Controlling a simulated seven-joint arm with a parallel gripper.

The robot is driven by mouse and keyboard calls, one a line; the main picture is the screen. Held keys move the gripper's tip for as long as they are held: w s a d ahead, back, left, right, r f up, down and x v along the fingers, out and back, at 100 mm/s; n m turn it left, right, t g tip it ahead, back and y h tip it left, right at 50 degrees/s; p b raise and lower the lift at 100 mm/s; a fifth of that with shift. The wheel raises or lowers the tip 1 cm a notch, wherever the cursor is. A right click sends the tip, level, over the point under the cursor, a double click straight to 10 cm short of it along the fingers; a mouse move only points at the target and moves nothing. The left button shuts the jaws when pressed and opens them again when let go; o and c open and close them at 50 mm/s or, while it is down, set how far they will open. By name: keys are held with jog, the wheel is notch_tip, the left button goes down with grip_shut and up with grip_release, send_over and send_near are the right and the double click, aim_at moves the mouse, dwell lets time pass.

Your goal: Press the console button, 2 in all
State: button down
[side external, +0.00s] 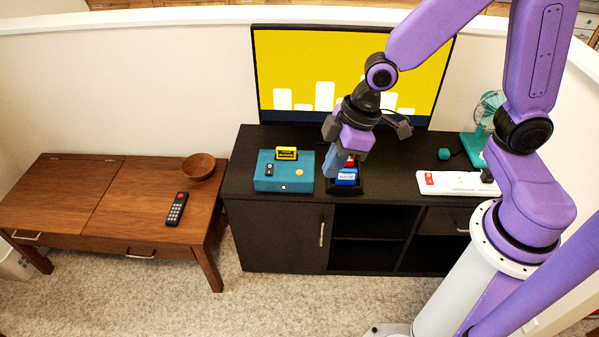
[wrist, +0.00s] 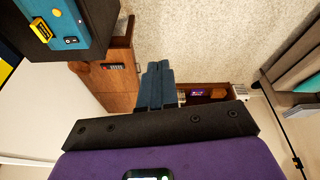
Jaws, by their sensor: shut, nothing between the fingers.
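The teal console (side external: 265,183) sits on the black cabinet, left of centre in the side view. On its top are a round orange-yellow button (side external: 299,173), a dark slot or switch, and a yellow cartridge (side external: 286,153) at the back. A small light shows on its front face. In the wrist view the console (wrist: 92,28) is at the upper left, with the button (wrist: 56,12) visible. My gripper (side external: 328,173) is shut and empty, just right of the console and apart from the button. Its blue-grey fingers (wrist: 160,68) are together in the wrist view.
A black tray with blue (side external: 347,177) and red cartridges stands beside my fingers. A large screen (side external: 300,75) stands behind. A white pad (side external: 457,183) and teal fan (side external: 480,140) are right. A wooden table (side external: 60,205) with a bowl (side external: 198,166) and remote (side external: 177,209) is left.

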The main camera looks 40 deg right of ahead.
jog(key=w+f+t, duration=0.2)
jog(key=w+f, duration=0.3)
jog(key=w, duration=0.4)
jog(key=m+t+h, duration=0.3)
jog(key=t, duration=0.2)
send_over(301, 174)
notch_tip(301, 174, down, 15)
jog(key=shift+w+r, duration=0.1)
jog(key=shift+r, duration=0.05)
jog(key=shift+f, duration=4.4)
jog(key=shift+f, duration=0.1)
jog(key=shift+f, duration=0.35)
